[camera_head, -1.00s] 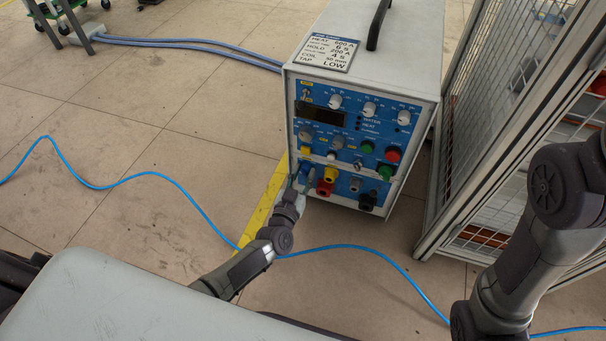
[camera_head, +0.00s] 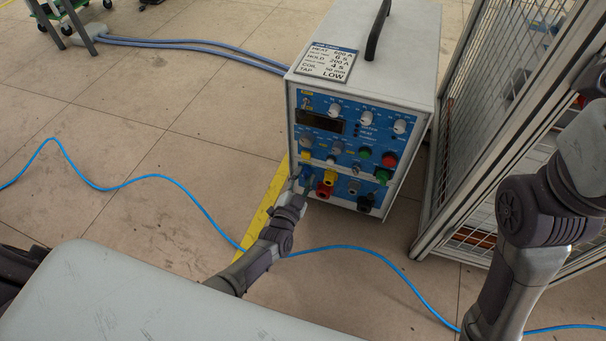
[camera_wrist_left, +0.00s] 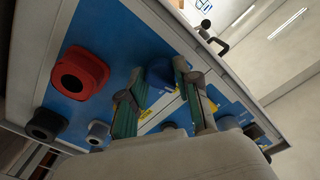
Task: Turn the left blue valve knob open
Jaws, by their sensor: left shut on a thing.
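The blue heater's front panel (camera_head: 344,158) faces me in the head view. My left gripper (camera_head: 301,185) is at its lower left, at the left blue valve knob. In the left wrist view, the blue knob (camera_wrist_left: 182,66) shows between the far ends of the two green-padded fingers of my left gripper (camera_wrist_left: 165,92). The fingers are closed on it, and they hide part of it. In the head view the knob is mostly covered by the gripper, so its turn angle is hard to tell. My right gripper is out of view.
A metal mesh fence (camera_head: 478,110) stands right of the heater. A blue cable (camera_head: 190,196) crosses the floor. The floor at left is mostly free.

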